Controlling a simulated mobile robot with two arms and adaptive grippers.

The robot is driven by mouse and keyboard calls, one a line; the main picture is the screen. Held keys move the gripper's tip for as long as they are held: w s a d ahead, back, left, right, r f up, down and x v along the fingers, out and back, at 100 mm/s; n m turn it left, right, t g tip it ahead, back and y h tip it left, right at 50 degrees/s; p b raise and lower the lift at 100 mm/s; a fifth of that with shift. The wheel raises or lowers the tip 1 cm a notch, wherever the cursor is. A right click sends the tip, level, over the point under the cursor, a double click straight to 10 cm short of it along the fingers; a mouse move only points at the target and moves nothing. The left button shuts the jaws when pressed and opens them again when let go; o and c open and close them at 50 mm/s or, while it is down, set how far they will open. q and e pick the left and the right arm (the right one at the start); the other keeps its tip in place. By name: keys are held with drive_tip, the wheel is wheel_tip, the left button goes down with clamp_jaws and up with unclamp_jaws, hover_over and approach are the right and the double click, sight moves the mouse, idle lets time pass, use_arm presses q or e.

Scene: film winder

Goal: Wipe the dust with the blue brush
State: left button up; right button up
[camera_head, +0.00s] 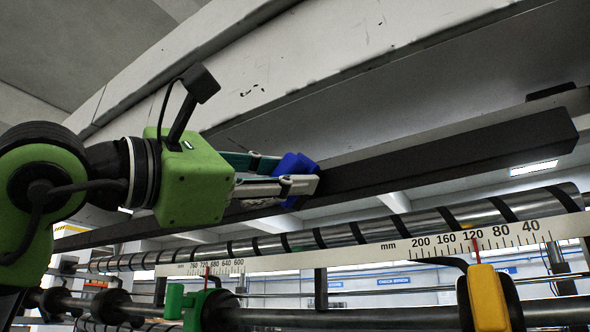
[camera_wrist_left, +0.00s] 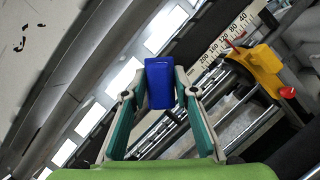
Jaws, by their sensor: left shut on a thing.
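The blue brush (camera_head: 294,166) is a plain blue block in the head view, held at the fingertips of my left gripper (camera_head: 302,184). In the left wrist view the blue brush (camera_wrist_left: 160,84) sits between the two fingertips of the left gripper (camera_wrist_left: 160,92), which is shut on it. The brush is in front of the long dark bar (camera_head: 450,160); I cannot tell whether it touches the bar. Its bristles are not distinguishable. Small dark specks (camera_head: 246,93) mark the white beam above; I cannot tell whether they are dust. My right gripper is not in view.
Below the bar runs a black-and-silver striped roller (camera_head: 400,227). A white millimetre scale (camera_head: 380,249) crosses beneath it. A yellow slider (camera_head: 488,297) and a green slider (camera_head: 185,303) sit on a metal rod (camera_head: 350,317). The white beam (camera_head: 320,50) spans the top.

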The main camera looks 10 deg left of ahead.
use_arm(q)
drive_tip(key=w+a+p, duration=0.2)
drive_tip(key=w+a, duration=0.2)
drive_tip(key=a, duration=0.7)
drive_tip(key=shift+a, duration=0.25)
idle(0.7)
drive_tip(key=shift+s, duration=0.1)
drive_tip(key=shift+s+a, duration=0.3)
drive_tip(key=shift+s, duration=0.6)
drive_tip(key=shift+s+a, duration=0.3)
drive_tip(key=shift+s, duration=0.6)
drive_tip(key=shift+s+a, duration=0.3)
drive_tip(key=shift+s, duration=0.6)
drive_tip(key=s, duration=0.1)
drive_tip(key=s+a, duration=0.1)
drive_tip(key=shift+s, duration=0.4)
